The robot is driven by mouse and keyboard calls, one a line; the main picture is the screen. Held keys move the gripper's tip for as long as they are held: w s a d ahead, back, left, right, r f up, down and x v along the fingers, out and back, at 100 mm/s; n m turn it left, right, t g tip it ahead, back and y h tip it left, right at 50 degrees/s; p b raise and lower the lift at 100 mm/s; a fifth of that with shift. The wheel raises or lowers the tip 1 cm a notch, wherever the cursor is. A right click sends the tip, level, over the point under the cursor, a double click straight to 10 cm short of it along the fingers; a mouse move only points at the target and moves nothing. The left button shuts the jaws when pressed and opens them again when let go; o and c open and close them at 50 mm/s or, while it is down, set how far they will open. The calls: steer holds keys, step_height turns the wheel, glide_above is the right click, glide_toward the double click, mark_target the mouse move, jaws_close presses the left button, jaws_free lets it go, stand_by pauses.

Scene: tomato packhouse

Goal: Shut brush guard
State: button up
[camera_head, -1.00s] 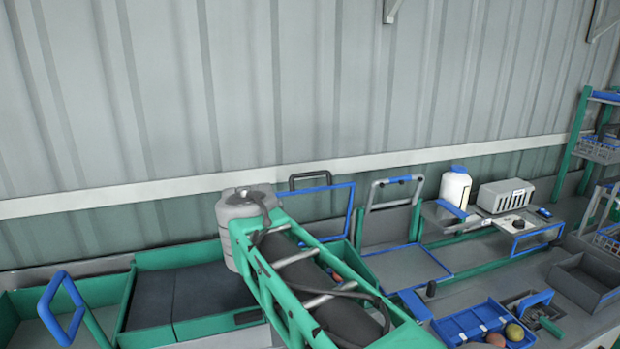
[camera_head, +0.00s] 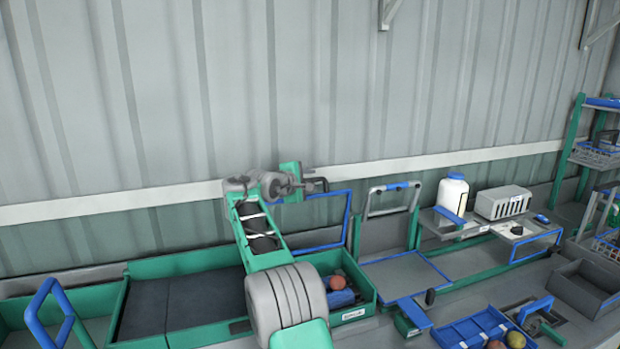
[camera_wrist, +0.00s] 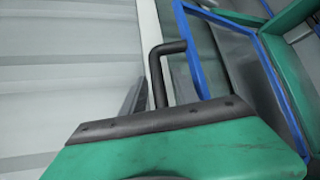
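The brush guard (camera_head: 347,222) is a blue-framed clear panel standing raised behind the green-walled bed. Its frame also shows in the wrist view (camera_wrist: 273,78). A black bent handle (camera_head: 322,183) is at its upper edge, and it rises just beyond my gripper in the wrist view (camera_wrist: 161,72). My gripper (camera_head: 297,183) is at the left part of this handle, overlapping it in the head view. The wrist view shows my gripper's green body with a dark edge strip (camera_wrist: 150,122). The fingertips are hidden, so I cannot tell whether they hold the handle.
The green bed (camera_head: 366,291) below holds round fruit and a blue item, partly hidden by my arm. A grey hoop-framed station (camera_head: 393,187), a white bottle (camera_head: 454,190) and a blue tray (camera_head: 470,326) stand to the right. The corrugated wall (camera_head: 150,110) is close behind.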

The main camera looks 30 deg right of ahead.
steer(key=shift+w+d+f, duration=0.1)
steer(key=shift+w+d, duration=0.05)
steer(key=shift+d, duration=0.05)
steer(key=shift+c, duration=0.5)
jaws_close()
stand_by(0.8)
